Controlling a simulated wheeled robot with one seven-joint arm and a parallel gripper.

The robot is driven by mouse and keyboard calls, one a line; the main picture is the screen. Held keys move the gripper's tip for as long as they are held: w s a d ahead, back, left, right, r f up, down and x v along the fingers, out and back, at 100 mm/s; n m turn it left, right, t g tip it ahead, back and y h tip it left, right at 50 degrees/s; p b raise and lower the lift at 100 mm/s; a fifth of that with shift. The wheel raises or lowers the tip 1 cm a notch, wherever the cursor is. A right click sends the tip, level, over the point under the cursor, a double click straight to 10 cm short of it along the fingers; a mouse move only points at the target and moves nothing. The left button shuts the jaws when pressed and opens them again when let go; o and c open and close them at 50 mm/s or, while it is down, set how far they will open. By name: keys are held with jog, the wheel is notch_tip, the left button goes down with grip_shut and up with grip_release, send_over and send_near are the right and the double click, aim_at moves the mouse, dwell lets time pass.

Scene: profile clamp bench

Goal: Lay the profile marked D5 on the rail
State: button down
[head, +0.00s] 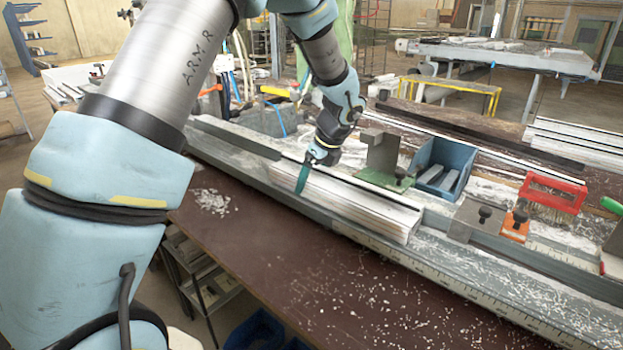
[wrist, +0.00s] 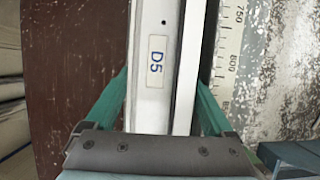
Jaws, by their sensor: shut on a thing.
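The white profile marked D5 (wrist: 153,100) runs lengthwise between my green fingers in the wrist view, with its label facing up. My gripper (wrist: 163,80) is shut on it, one finger on each side. The finger on the far side is hidden in the head view.
A scale (wrist: 229,60) runs beside the rail. The brown bench top (head: 270,245) in front has only scattered chips.

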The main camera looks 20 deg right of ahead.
jog(key=shift+f, duration=0.15)
grip_release()
jog(key=b+v, duration=0.2)
jog(key=v, duration=0.9)
jog(key=a+f+n+g, duration=0.2)
jog(key=a+f+n, duration=0.1)
jog(key=a+n, duration=1.3)
jog(key=s+a+f+n, duration=0.1)
jog(key=s+a+n, duration=0.2)
jog(key=a, duration=0.3)
jog(key=s+a+f+n+h, duration=0.1)
jog(key=s+a+n, duration=0.2)
jog(key=a+n, duration=0.3)
jog(key=s+a+f+n+h, duration=0.1)
jog(key=s+a+f+n, duration=0.1)
jog(key=a, duration=0.5)
jog(key=s+n, duration=0.1)
jog(key=n, duration=0.1)
jog(key=shift+n, duration=0.3)
